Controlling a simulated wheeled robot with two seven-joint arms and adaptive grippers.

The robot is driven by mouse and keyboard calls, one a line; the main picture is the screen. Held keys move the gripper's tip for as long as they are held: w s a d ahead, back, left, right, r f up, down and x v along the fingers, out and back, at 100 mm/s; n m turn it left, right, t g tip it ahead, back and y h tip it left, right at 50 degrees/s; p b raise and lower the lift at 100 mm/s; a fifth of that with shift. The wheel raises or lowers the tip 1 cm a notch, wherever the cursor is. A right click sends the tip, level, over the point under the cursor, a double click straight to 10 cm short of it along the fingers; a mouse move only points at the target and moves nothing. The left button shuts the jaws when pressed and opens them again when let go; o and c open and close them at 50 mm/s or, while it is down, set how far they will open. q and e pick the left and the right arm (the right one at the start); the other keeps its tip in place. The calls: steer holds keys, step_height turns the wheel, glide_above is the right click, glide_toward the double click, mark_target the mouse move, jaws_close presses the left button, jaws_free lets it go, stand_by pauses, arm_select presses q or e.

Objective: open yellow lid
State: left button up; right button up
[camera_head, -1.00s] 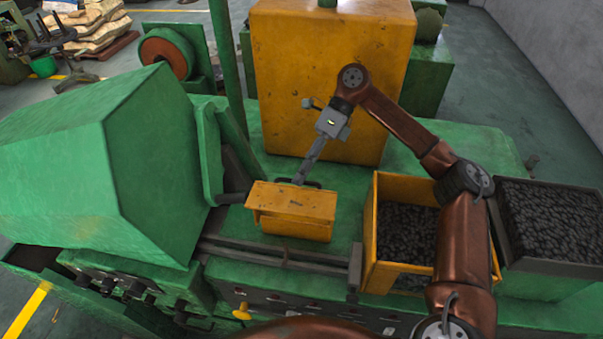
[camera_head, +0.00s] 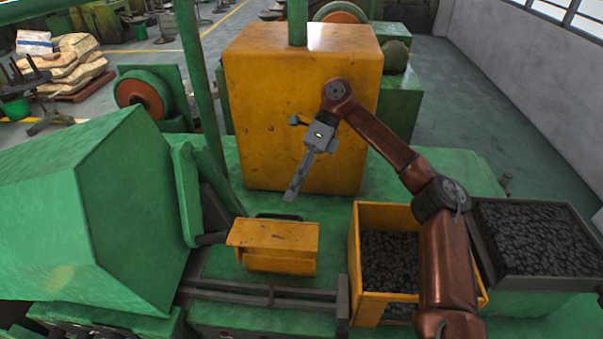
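The yellow lid (camera_head: 273,234) is a flat, worn plate on top of a small yellow box (camera_head: 280,262) on the green machine. It lies flat over the box, and a dark handle shows at its back edge. My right gripper (camera_head: 291,196) points down and left, above and behind the lid, with a gap between them. Its fingers show as one narrow grey bar, so I cannot tell a gap between them. Nothing shows in its grip. My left gripper is not in view.
A tall yellow cabinet (camera_head: 245,110) stands behind the gripper. A yellow bin (camera_head: 354,260) of dark pieces is right of the box, with a grey tray (camera_head: 546,278) of dark pieces beyond it. A large green hood (camera_head: 70,200) stands at the left.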

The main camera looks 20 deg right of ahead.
steer(key=v, duration=0.6)
stand_by(0.4)
